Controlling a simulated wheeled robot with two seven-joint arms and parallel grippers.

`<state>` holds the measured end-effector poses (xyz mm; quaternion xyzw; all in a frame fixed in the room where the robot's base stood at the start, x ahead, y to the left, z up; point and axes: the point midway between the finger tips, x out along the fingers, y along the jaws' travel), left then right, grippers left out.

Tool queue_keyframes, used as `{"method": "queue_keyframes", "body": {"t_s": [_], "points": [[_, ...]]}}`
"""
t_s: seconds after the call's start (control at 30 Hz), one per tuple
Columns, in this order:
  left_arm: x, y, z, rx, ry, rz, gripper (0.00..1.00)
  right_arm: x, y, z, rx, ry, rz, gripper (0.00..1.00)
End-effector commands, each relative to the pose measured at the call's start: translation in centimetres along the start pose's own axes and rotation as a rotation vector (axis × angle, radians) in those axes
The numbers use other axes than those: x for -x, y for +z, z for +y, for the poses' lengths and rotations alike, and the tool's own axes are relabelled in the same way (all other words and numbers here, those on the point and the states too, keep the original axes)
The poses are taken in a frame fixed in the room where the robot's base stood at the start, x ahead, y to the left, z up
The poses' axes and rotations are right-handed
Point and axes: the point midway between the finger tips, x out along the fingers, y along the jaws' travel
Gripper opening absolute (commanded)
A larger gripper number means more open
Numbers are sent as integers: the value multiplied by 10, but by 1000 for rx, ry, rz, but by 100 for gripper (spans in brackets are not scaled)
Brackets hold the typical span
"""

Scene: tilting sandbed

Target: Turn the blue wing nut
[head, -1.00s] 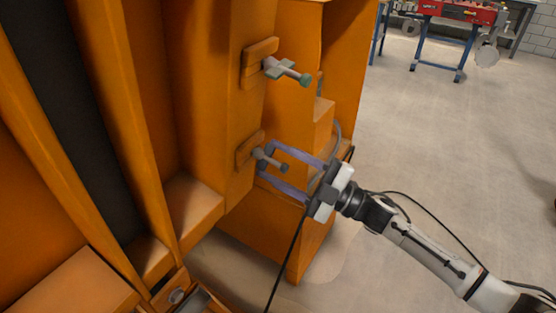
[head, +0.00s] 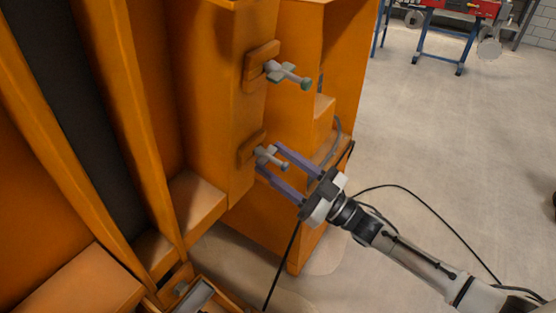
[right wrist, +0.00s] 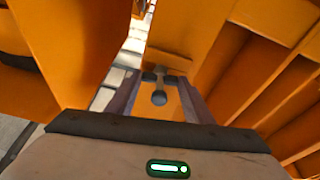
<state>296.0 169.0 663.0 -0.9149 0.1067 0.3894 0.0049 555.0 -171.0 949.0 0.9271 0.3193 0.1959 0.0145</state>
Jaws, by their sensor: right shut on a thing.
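The lower wing nut (head: 265,155), blue-grey on a bolt, is on a wooden block (head: 248,150) on the orange frame. My right gripper (head: 269,159) has its two purple fingers on either side of this nut and is shut on its wings. The bolt end sticks out between the fingers. In the right wrist view the nut (right wrist: 159,76) sits between the fingers, with the dark round bolt end (right wrist: 159,98) nearer me. A second wing nut (head: 273,70), grey-green, is on the block above, apart from my gripper. My left gripper is not in view.
The orange frame (head: 222,100) fills the left and middle, with a lower orange box (head: 270,228) behind my right gripper. A dark cable (head: 284,260) hangs by the hand. Open floor (head: 450,140) lies to the right. A red-topped bench (head: 458,10) stands far back.

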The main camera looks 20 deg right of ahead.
Motion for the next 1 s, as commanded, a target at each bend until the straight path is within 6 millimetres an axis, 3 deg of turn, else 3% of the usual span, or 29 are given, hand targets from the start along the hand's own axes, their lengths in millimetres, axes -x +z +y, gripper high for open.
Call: {"method": "queue_keyframes", "body": {"t_s": [0.7,0.73,0.8,1.0], "points": [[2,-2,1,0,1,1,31,1,1,0,-71,14,-2,24],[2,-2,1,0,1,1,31,1,1,0,-71,14,-2,52],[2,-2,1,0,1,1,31,0,1,0,-71,13,-2,64],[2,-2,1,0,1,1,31,0,0,0,-70,13,-1,66]]}}
